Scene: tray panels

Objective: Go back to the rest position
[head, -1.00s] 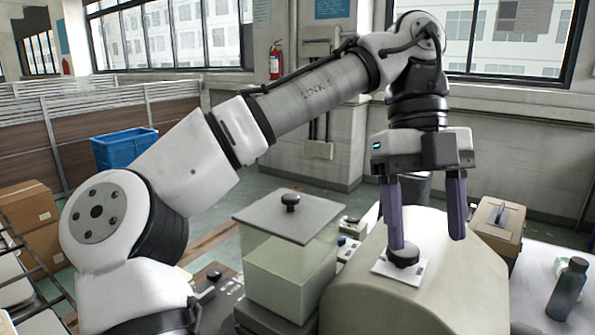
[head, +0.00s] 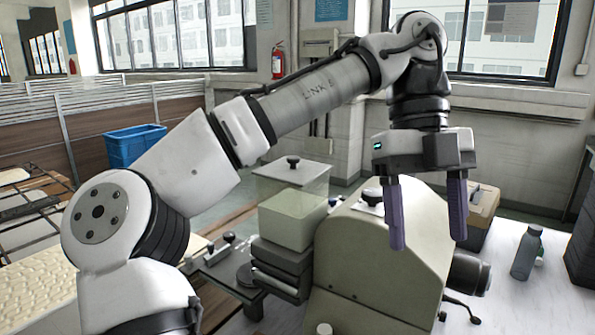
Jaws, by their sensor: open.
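My gripper (head: 428,240) hangs pointing down at right of centre in the head view. Its two purple fingers are spread wide with nothing between them. It shows in front of the rounded beige machine housing (head: 385,265). A white plate with a black knob (head: 371,196) lies on top of the housing, left of the fingers and apart from them. My arm is bent, rising from the lower left and coming down at the gripper.
A clear box with a knobbed lid (head: 292,172) stands left of the housing. A grey bottle (head: 525,252) stands on the white table (head: 505,300) at right. A tan box (head: 482,215) is behind the gripper. A blue crate (head: 135,146) stands at left.

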